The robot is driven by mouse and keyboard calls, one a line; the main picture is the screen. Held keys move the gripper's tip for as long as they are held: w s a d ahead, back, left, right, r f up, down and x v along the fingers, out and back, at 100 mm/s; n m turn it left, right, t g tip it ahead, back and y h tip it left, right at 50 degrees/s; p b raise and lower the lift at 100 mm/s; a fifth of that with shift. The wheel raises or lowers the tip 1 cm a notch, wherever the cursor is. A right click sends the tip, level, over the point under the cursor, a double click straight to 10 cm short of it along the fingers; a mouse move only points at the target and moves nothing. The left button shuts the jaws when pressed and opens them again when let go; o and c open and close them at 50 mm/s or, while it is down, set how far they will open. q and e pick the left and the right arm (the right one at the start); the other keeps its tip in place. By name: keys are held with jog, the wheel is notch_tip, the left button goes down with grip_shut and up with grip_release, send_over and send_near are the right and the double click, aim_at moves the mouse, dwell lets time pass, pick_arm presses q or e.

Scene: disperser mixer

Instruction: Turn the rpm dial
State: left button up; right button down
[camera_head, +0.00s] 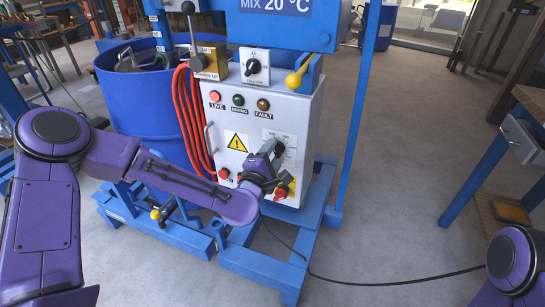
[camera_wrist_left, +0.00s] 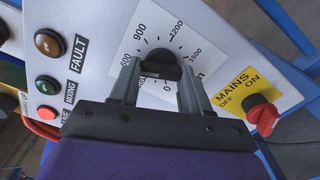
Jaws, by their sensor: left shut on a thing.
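The rpm dial (camera_wrist_left: 160,66) is a black knob on a white scale plate marked 600, 900, 1200 and 1500. It sits on the front of the grey control box (camera_head: 218,124). My left gripper (camera_wrist_left: 154,78) is shut on the dial, one finger on each side of it in the left wrist view. In the head view my left gripper (camera_head: 268,160) reaches the box's right side and partly covers the scale plate. Of my right arm only a purple link shows at the lower right corner; its gripper is out of view.
A red mains switch (camera_wrist_left: 263,114) on a yellow plate is close to the dial. LIVE, MIXING and FAULT lamps (camera_head: 238,100) line the box's top. A yellow-knobbed lever (camera_head: 294,80), red hose (camera_head: 190,120) and blue drum (camera_head: 130,95) are nearby.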

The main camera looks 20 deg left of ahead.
pick_arm(q)
jog(key=shift+f+n, duration=0.1)
jog(key=shift+n, duration=0.5)
jog(key=o, duration=1.1)
jog(key=shift+c, duration=0.2)
jog(key=shift+s, duration=0.1)
jog(key=s, duration=1)
jog(key=shift+s+a, duration=0.2)
jog(key=shift+s, duration=0.05)
